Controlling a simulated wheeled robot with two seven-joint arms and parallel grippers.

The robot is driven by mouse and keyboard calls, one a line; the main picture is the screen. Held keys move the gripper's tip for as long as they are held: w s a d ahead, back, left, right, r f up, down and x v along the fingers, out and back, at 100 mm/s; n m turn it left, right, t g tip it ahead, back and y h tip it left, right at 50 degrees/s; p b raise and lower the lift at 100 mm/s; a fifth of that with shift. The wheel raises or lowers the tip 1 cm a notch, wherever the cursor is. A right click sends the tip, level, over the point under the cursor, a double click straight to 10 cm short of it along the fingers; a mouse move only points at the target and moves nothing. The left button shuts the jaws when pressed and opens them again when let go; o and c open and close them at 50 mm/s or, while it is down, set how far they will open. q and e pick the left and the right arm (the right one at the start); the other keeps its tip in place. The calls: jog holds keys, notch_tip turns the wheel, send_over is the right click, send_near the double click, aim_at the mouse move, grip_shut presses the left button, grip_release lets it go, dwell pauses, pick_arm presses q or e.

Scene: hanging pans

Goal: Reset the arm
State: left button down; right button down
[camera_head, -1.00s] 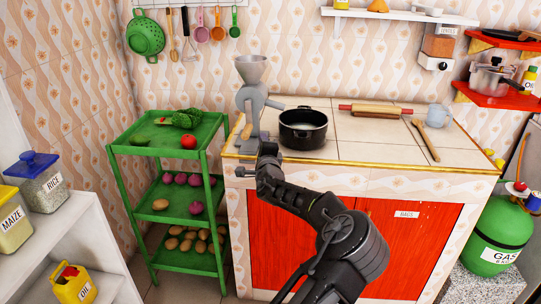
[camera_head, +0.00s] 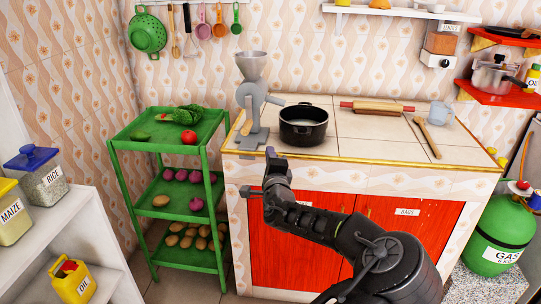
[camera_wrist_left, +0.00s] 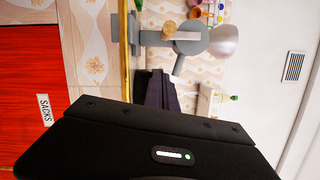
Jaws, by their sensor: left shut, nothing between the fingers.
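My left arm (camera_head: 340,235) reaches in from the bottom edge of the head view, dark and jointed. Its gripper (camera_head: 270,154) points away from me in front of the counter's front edge, below the grey grinder (camera_head: 251,100). The gripper is shut with nothing in it, and it looks apart from the grinder. In the left wrist view the dark fingers (camera_wrist_left: 163,90) are together, and the grinder (camera_wrist_left: 187,42) appears sideways beyond them. My right gripper is in neither view.
A black pot (camera_head: 303,126) and a rolling pin (camera_head: 377,107) sit on the tiled counter (camera_head: 375,140). A green shelf rack (camera_head: 135,152) with vegetables stands left of the counter. A white shelf (camera_head: 75,225) with jars is at far left. A green gas bottle (camera_head: 500,235) stands right.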

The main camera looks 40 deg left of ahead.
pick_arm(q)
jog(key=shift+f, duration=0.1)
dwell(0.3)
